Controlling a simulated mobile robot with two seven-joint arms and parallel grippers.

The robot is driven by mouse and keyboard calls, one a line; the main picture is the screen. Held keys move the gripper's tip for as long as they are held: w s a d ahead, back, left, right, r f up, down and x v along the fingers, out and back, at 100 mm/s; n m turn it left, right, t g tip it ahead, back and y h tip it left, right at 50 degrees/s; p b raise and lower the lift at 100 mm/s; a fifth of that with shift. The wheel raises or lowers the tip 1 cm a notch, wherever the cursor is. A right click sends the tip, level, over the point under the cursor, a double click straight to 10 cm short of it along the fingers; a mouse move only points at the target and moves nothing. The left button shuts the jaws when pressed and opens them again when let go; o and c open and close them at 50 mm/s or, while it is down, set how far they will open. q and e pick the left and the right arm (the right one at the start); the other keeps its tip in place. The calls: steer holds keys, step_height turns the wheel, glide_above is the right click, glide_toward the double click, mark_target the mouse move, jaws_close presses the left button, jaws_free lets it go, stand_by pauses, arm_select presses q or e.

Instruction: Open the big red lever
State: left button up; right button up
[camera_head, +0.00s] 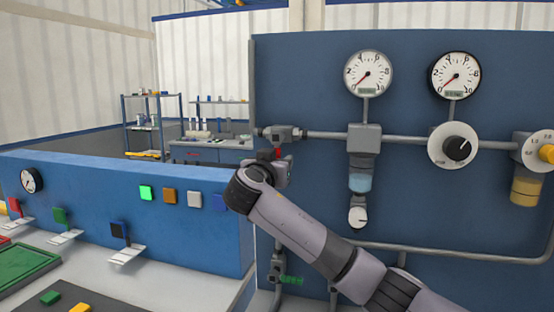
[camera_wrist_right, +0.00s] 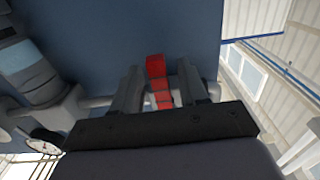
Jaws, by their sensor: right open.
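The big red lever (camera_wrist_right: 156,68) shows in the right wrist view as a segmented red bar. It appears between the two dark fingers of my right gripper (camera_wrist_right: 160,78), with gaps visible on both sides. My right gripper is open. In the head view only a small red piece of the lever (camera_head: 277,153) shows beside my right wrist, below a grey pipe fitting. My arm hides most of the lever there. Whether the fingers touch the lever cannot be told. My left gripper is not in view.
The blue wall panel (camera_head: 320,80) carries two round gauges (camera_head: 368,73), a filter with a bluish bowl (camera_head: 361,160), a white dial (camera_head: 453,145) and grey pipes. A lower blue console (camera_head: 110,190) with lit buttons and small coloured levers stands at the left.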

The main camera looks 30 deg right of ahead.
steer(key=shift+c, duration=0.2)
jaws_close()
